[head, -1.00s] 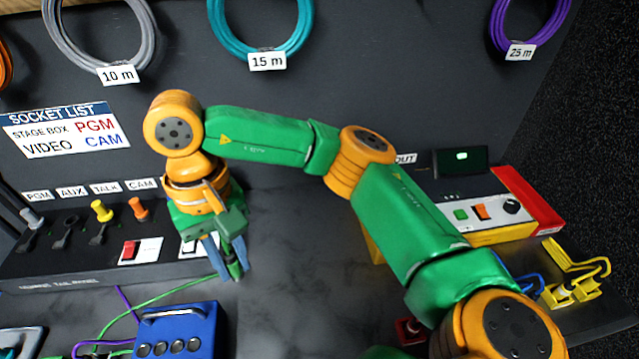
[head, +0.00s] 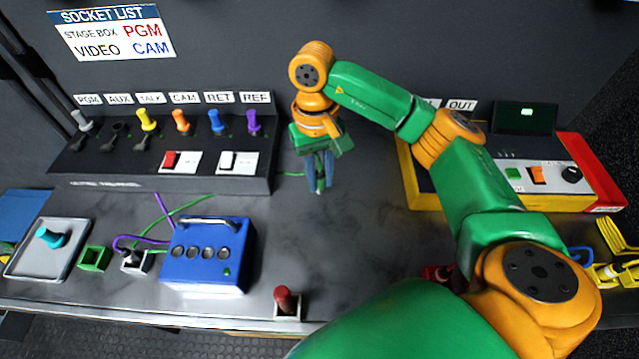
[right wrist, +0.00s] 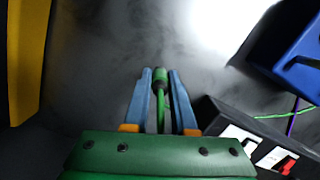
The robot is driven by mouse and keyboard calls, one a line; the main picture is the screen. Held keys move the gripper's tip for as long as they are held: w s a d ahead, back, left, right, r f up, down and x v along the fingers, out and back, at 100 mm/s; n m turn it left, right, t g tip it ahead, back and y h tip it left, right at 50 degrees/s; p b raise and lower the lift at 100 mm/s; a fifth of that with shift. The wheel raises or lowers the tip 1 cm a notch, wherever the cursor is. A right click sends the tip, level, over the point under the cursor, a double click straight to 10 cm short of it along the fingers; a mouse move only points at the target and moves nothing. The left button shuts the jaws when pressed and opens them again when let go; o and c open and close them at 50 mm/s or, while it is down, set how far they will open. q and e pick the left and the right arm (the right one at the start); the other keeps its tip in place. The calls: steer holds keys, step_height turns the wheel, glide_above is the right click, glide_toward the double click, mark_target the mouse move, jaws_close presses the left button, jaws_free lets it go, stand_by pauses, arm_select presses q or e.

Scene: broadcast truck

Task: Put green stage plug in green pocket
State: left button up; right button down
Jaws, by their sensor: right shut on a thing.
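The green stage plug (right wrist: 160,76) is between the blue fingertips of my right gripper (right wrist: 161,92) in the right wrist view, with its green cable running back between the fingers. In the head view my right gripper (head: 319,186) points down over the dark worktop, right of the socket panel, shut on the plug. The fingers mostly hide the plug there. The green pocket (head: 95,258) is a small square open-topped holder on the worktop at the left front. It looks empty and is well to the left of the gripper. My left gripper is not in view.
A blue stage box (head: 208,262) stands between gripper and pocket, with green and purple cables behind it. The middle worktop is clear.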

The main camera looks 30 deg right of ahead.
mark_target(320, 187)
step_height(320, 187, down, 2)
steer(key=shift+f+p, duration=0.25)
steer(key=shift+p, duration=0.15)
steer(key=shift+f+b, duration=0.3)
steer(key=shift+b, duration=0.05)
steer(key=c, duration=0.7)
jaws_free()
steer(key=shift+c, duration=0.2)
steer(key=shift+r, duration=0.1)
